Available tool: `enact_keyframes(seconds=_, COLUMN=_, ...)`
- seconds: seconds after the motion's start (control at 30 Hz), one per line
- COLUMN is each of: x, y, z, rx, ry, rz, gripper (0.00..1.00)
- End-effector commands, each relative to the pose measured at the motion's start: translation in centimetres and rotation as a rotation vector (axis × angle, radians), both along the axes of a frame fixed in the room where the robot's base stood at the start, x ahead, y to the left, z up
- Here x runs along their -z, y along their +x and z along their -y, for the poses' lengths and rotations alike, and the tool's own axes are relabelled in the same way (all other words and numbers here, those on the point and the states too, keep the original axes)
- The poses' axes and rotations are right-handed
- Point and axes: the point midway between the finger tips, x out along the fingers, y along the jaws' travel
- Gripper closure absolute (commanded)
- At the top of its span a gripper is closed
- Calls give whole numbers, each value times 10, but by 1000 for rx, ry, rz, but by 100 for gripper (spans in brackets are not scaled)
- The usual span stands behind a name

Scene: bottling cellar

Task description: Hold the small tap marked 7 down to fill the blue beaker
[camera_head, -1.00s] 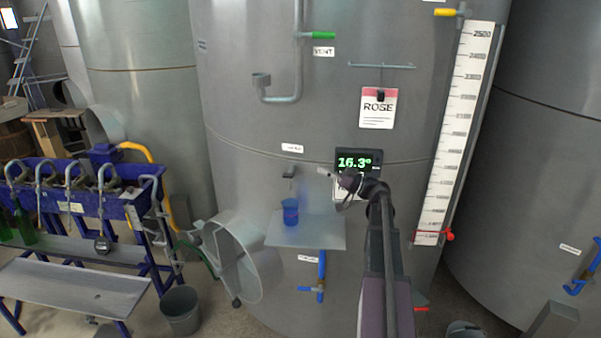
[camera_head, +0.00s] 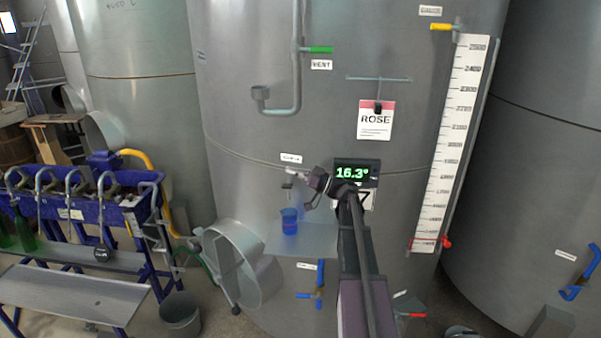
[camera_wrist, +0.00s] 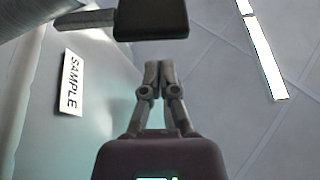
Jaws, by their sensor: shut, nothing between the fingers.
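The small tap (camera_head: 288,185) sticks out of the big steel tank below a small white label. In the wrist view the tap's dark lever (camera_wrist: 150,22) lies just beyond my fingertips, beside a SAMPLE label (camera_wrist: 72,83). The blue beaker (camera_head: 289,222) stands upright on a shelf (camera_head: 308,242) below the tap; I cannot tell its liquid level. In the wrist view my gripper (camera_wrist: 152,68) is shut and empty, with a visible gap to the lever.
A display (camera_head: 356,172) reading 16.3° is behind my arm, with a card marked 7 (camera_head: 369,200) partly hidden below it. A ROSE card (camera_head: 375,120) hangs above. A round hatch (camera_head: 235,262) stands out left of the shelf, and a blue-handled valve (camera_head: 319,296) is below it.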

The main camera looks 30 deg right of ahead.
Motion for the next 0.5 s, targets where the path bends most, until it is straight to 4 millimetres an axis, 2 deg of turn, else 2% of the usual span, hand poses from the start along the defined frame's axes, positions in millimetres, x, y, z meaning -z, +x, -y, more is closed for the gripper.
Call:
enact_keyframes(seconds=0.03, x=8, y=-2, z=0, rx=1, ry=0, rz=0, gripper=100)
enact_keyframes(seconds=0.5, x=35, y=-7, z=-4, rx=1, ry=0, rz=0, gripper=100)
